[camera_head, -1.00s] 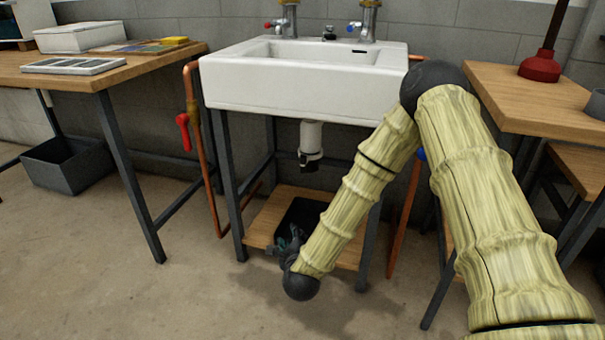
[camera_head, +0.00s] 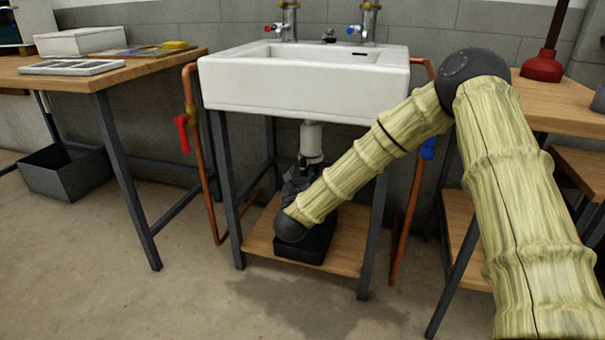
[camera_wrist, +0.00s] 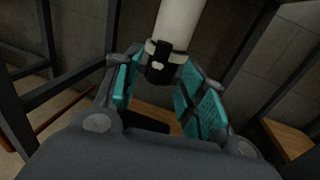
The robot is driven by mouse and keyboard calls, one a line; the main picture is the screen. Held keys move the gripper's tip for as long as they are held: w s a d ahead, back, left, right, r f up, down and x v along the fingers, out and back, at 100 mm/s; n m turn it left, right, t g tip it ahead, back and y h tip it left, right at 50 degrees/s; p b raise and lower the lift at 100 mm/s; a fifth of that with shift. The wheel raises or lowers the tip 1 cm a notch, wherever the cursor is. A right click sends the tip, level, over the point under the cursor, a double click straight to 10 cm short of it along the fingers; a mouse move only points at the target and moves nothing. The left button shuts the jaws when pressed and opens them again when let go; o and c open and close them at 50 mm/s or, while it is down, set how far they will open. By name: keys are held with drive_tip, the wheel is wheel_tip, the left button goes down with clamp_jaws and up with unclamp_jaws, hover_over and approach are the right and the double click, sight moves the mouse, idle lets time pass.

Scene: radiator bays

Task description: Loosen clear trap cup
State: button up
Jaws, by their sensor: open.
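The trap under the basin shows in the head view as a white pipe (camera_head: 311,138) with a dark band at its lower end. In the wrist view the white pipe (camera_wrist: 180,22) comes down to a dark trap cup (camera_wrist: 160,68) with a pale collar above it. My gripper (camera_wrist: 159,74) is open, with its teal-padded fingers on either side of the cup. I cannot tell whether either pad touches it. In the head view my gripper (camera_head: 296,178) is just below the trap, partly hidden by my wrist.
A white basin (camera_head: 300,85) stands above on dark legs. A black tub (camera_head: 310,245) sits on the wooden shelf (camera_head: 345,250) below. Copper pipes with a red-handled valve (camera_head: 182,133) and a blue-handled valve (camera_head: 428,149) flank the basin. A wet patch marks the floor.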

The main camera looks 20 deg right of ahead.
sight(303, 168)
drive_tip(key=b+x, duration=0.1)
drive_tip(key=x, duration=0.2)
drive_tip(key=shift+w+d+f, duration=0.15)
drive_tip(key=shift+w, duration=0.2)
drive_tip(key=shift+b+x, duration=0.4)
drive_tip(key=shift+x, duration=0.45)
clamp_jaws()
